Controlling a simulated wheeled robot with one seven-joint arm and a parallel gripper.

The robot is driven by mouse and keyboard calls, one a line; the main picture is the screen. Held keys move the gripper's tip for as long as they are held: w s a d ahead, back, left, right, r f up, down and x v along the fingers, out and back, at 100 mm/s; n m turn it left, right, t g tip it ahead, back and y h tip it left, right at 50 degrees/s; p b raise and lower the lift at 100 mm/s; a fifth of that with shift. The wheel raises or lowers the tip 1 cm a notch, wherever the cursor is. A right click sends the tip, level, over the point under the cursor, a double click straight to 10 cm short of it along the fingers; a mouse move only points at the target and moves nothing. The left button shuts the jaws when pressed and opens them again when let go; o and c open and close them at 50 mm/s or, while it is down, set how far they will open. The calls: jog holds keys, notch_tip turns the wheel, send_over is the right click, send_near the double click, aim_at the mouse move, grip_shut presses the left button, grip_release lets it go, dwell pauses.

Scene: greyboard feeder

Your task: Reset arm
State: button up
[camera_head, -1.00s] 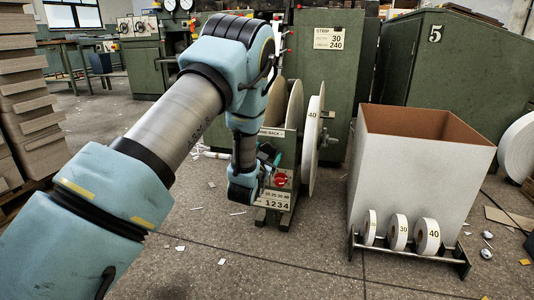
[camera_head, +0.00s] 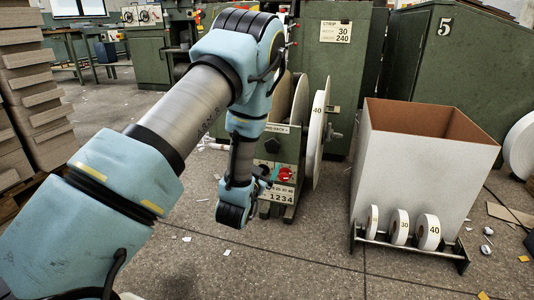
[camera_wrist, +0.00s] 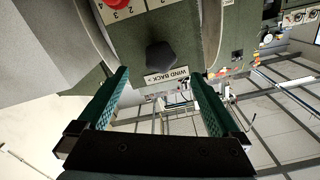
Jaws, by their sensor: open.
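My gripper (camera_wrist: 158,103) shows in the wrist view with its two green-padded fingers wide apart and nothing between them. Beyond the fingers is the front of the green feeder machine (camera_wrist: 125,45), with a dark knob (camera_wrist: 161,56), a WIND BACK label (camera_wrist: 167,75) and a red button (camera_wrist: 117,4). In the head view my arm reaches from the lower left, and its wrist end is just left of the machine's control panel (camera_head: 280,172). The fingers are mostly hidden there by my own arm. I cannot tell whether they touch the machine.
A large white reel (camera_head: 317,125) marked 40 stands on the machine's right side. A tall open box (camera_head: 420,180) stands to its right, with a rack of small rolls (camera_head: 400,228) in front. Stacked greyboard (camera_head: 28,100) is at left. Paper scraps dot the otherwise open floor.

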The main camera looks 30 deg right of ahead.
jog(key=shift+s+a, duration=0.25)
jog(key=shift+s, duration=0.05)
jog(key=w+a+r+n+g+y+p, duration=0.2)
jog(key=w+a+r+n+y, duration=0.15)
jog(key=a, duration=0.55)
jog(key=w+a+r+n+g+y+p, duration=0.1)
jog(key=w+a+r+n+y+p, duration=0.15)
jog(key=a+y, duration=0.45)
jog(key=s+a+r+n+g+y+p, duration=0.1)
jog(key=s+a+r+n+g+p, duration=0.25)
jog(key=s+a, duration=0.65)
jog(key=s+a+r+n+g+y, duration=0.1)
jog(key=s+a+r+n+g, duration=0.1)
jog(key=s+a+r+g, duration=0.75)
notch_tip(320, 180, up, 35)
jog(key=w+a+t+p, duration=0.1)
jog(key=t+p, duration=0.3)
jog(key=p, duration=3.3)
jog(key=shift+w+a+f+p, duration=0.15)
jog(key=shift+w+a+p, duration=0.2)
jog(key=shift+w, duration=0.05)
jog(key=shift+h, duration=0.25)
